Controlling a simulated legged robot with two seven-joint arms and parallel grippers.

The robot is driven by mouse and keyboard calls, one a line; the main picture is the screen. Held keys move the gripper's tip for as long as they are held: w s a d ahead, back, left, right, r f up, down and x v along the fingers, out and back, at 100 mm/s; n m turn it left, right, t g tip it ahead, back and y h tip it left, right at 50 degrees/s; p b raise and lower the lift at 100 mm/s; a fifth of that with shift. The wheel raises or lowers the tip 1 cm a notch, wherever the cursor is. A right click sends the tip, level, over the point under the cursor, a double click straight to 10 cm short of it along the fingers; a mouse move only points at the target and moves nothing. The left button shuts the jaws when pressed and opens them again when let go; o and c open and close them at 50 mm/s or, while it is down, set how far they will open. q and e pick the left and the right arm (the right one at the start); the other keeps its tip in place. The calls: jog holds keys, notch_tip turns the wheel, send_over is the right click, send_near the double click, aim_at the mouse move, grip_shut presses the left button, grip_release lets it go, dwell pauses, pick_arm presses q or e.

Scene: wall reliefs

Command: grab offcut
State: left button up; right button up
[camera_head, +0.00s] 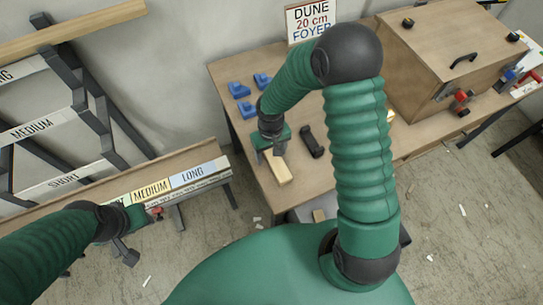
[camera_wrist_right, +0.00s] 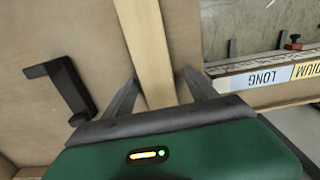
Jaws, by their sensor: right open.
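The offcut, a short pale wooden block (camera_head: 278,172), lies on the brown workbench (camera_head: 228,80) near its front left edge. My right gripper (camera_head: 271,154) is open just above the block's far end. In the right wrist view the pale block (camera_wrist_right: 148,45) runs lengthwise between the two open fingers (camera_wrist_right: 158,85). I cannot tell whether the fingers touch it. My left gripper (camera_head: 143,222) is at the lower left by the labelled rack, and its jaws are unclear.
A black bracket-like object (camera_head: 311,141) lies right of the block; it also shows in the wrist view (camera_wrist_right: 62,88). Several blue pieces (camera_head: 245,108) lie farther back. A wooden box (camera_head: 440,55) fills the right rear. A labelled rack (camera_head: 205,177) stands left of the bench.

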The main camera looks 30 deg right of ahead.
jog(key=shift+d, duration=0.15)
jog(key=shift+c, duration=1.3)
grip_shut()
